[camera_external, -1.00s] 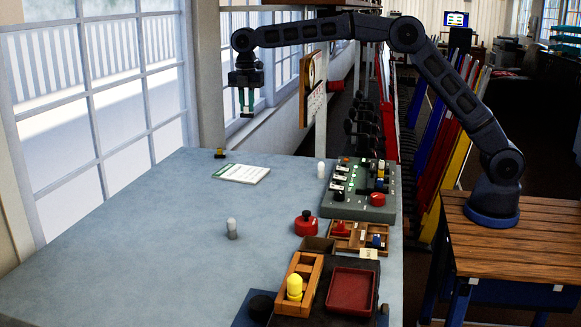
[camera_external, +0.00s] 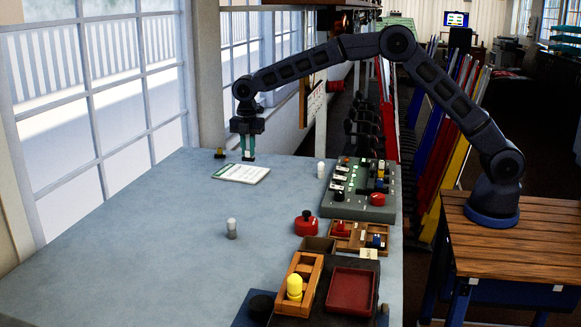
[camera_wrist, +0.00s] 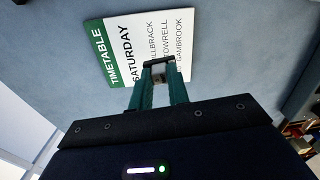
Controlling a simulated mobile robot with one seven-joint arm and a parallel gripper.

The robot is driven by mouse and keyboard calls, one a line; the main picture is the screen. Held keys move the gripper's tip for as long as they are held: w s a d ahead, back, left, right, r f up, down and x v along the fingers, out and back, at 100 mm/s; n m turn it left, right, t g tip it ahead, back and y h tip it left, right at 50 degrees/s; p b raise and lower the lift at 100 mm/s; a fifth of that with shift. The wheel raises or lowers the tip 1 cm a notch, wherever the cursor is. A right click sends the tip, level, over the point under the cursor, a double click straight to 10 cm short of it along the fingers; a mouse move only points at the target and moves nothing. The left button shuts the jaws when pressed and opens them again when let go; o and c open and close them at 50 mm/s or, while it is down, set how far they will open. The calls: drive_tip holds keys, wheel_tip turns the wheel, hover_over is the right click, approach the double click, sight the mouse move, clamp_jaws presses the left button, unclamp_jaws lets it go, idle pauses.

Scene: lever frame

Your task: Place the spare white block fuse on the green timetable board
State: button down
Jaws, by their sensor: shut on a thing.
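The timetable board (camera_external: 238,174) lies flat on the grey-blue table, white with a green header strip. In the wrist view the board (camera_wrist: 110,52) shows "TIMETABLE" and "SATURDAY" on its face. My gripper (camera_external: 248,157) points down just at the board's far edge, low over the table. In the wrist view its teal fingers (camera_wrist: 158,68) overlap the board's lower right part. They are shut on a small pale piece, the white block fuse (camera_wrist: 158,77), mostly hidden between the dark fingertips. I cannot tell whether the fuse touches the board.
A small yellow-topped block (camera_external: 219,153) stands just left of my gripper. White-topped cylinders stand on the table, one in front (camera_external: 231,227) and one (camera_external: 320,169) beside the control panel (camera_external: 343,208). Wooden trays (camera_external: 300,268) lie nearer. The table's left side is clear.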

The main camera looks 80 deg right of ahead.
sight(248, 157)
drive_tip(key=shift+f, duration=2.15)
drive_tip(key=shift+f, duration=0.1)
drive_tip(key=c, duration=1.3)
unclamp_jaws()
drive_tip(key=shift+c, duration=0.2)
